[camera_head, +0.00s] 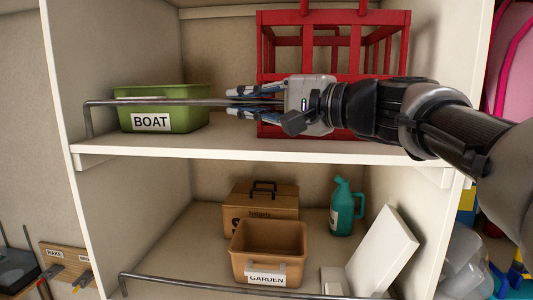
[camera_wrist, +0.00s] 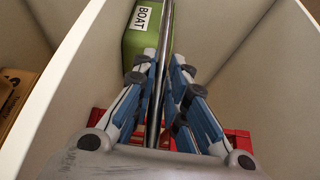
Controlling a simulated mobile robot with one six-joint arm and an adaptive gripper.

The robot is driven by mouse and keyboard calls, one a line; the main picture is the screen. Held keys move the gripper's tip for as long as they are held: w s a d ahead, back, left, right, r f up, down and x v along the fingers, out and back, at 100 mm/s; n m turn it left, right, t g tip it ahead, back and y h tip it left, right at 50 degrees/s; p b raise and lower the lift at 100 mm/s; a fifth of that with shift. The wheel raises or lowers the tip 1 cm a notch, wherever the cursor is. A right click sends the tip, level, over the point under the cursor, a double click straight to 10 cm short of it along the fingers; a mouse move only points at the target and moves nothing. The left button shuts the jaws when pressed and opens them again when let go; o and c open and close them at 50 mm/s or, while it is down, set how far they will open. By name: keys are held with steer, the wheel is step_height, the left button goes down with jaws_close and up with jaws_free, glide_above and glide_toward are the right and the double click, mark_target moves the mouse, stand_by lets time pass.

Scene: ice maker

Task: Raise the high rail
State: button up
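The high rail (camera_head: 180,101) is a thin grey metal bar across the front of the upper shelf (camera_head: 240,147). Its left end bends down to the shelf edge, and its right part is hidden behind my gripper and arm. My gripper (camera_head: 229,102) reaches in from the right, its fingers pointing left along the rail. In the wrist view the rail (camera_wrist: 168,18) runs lengthwise between the two fingers of my gripper (camera_wrist: 164,60). The fingers stand apart on either side of it, with a visible gap. Whether either finger touches the rail is unclear.
A green BOAT bin (camera_head: 185,108) stands behind the rail at left, and a red crate (camera_head: 335,17) behind my gripper. Below are a lower rail (camera_head: 190,284), a GARDEN bin (camera_head: 270,238), a cardboard box (camera_head: 260,196), a teal jug (camera_head: 343,208) and a leaning white panel (camera_head: 382,252).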

mark_target(282, 104)
steer(key=o, duration=0.4)
steer(key=shift+s, duration=0.3)
steer(key=shift+w, duration=0.2)
steer(key=shift+d, duration=0.1)
steer(key=shift+b+v, duration=1.15)
steer(key=shift+v, duration=2.3)
steer(key=shift+s, duration=0.15)
steer(key=shift+f, duration=0.1)
